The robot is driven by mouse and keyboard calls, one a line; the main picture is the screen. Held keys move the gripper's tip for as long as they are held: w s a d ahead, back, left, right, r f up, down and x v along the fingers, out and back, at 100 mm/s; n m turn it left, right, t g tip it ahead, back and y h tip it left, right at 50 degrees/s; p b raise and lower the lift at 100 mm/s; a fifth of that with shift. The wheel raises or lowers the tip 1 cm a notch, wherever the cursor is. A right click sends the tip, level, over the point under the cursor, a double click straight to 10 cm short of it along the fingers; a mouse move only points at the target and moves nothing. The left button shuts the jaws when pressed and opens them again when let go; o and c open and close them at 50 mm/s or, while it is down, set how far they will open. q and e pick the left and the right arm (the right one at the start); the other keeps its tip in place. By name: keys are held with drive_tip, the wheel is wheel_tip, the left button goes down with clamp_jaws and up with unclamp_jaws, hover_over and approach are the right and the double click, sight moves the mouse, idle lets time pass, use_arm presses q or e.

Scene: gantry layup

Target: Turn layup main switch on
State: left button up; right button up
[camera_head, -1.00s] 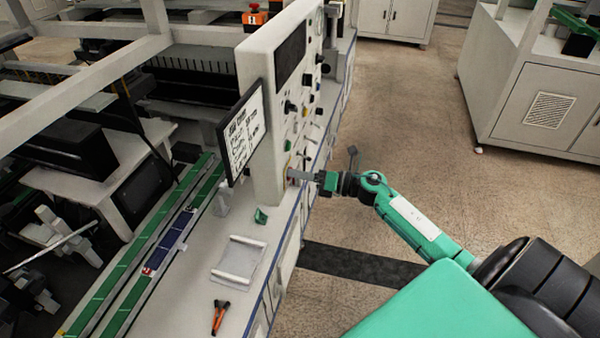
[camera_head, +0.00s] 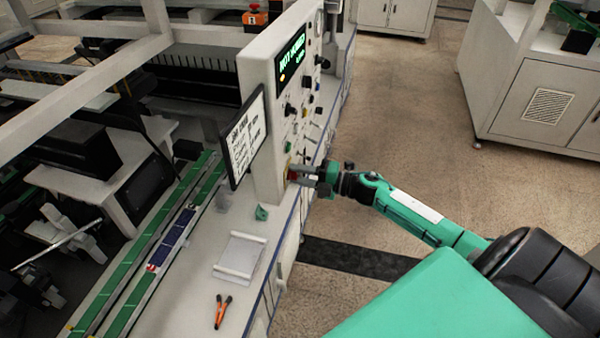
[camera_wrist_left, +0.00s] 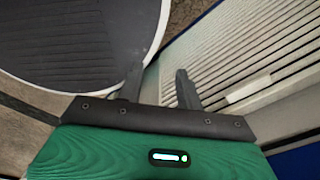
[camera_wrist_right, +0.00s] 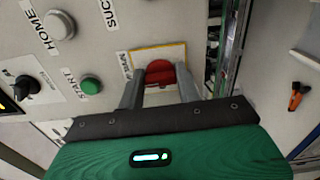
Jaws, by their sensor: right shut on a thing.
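The main switch is a red rotary knob (camera_wrist_right: 160,73) on a yellow-edged plate, low on the upright control panel (camera_head: 268,110). My right gripper (camera_wrist_right: 161,88) is shut on this red knob, one finger on each side of it. In the head view my right gripper (camera_head: 300,172) reaches the panel's lower part from the right. The panel's display (camera_head: 291,61) is lit with green text. My left gripper (camera_wrist_left: 157,88) shows only in the left wrist view, with its fingers apart and nothing between them.
A green START button (camera_wrist_right: 90,85), a HOME button (camera_wrist_right: 60,24) and a black selector (camera_wrist_right: 24,88) sit beside the red knob. A monitor (camera_head: 243,138) stands at the panel's left. Orange-handled pliers (camera_head: 222,312) lie on the bench. The floor to the right is open.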

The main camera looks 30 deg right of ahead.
drive_tip(key=shift+m, duration=0.4)
drive_tip(key=o, duration=1)
drive_tip(key=shift+d, duration=0.1)
drive_tip(key=shift+b+v, duration=2.35)
drive_tip(key=shift+v, duration=4.55)
